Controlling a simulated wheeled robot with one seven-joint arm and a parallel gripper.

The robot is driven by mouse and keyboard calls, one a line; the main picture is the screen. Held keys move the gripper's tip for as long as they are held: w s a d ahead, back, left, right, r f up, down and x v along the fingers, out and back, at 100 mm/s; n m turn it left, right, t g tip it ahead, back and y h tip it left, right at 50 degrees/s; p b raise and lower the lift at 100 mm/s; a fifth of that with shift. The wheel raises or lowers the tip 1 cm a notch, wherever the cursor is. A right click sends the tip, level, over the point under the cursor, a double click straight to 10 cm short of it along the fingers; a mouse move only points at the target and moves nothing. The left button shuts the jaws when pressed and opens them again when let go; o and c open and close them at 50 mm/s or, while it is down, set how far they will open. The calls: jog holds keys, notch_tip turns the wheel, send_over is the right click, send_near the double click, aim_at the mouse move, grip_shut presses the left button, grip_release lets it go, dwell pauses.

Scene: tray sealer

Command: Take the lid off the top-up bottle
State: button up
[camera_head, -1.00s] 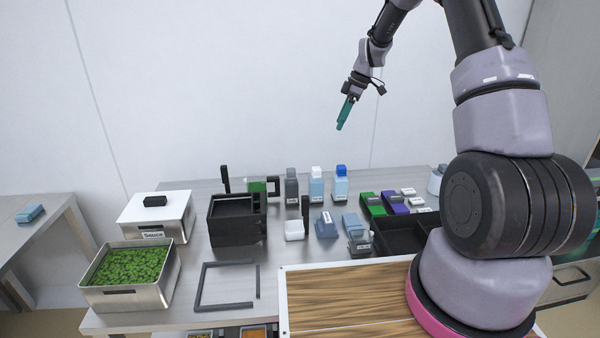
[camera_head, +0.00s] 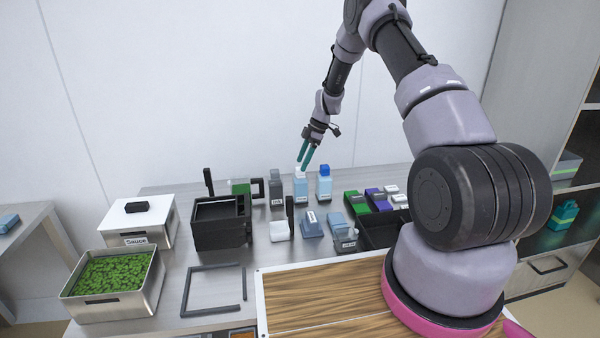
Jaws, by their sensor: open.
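My gripper (camera_head: 304,163) has teal fingers pointing down and is open. Its tips overlap the white lid (camera_head: 300,172) of a light blue bottle (camera_head: 300,190) near the back of the steel table. I cannot tell whether they touch the lid or hang in front of it. To the right stands a similar upright bottle with a blue lid (camera_head: 324,170). To the left is a grey bottle (camera_head: 276,190) with a darker lid. The bottle labels are too small to read, so I cannot tell which is the top-up bottle.
A black box (camera_head: 222,235), a lidded sauce pan (camera_head: 140,228) and a pan of green leaves (camera_head: 116,285) stand at left. A black upright post (camera_head: 290,213) and a small white block (camera_head: 279,232) stand before the bottles. Green and purple packs (camera_head: 357,203) lie right.

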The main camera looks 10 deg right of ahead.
jog(key=shift+x, duration=1.25)
grip_shut()
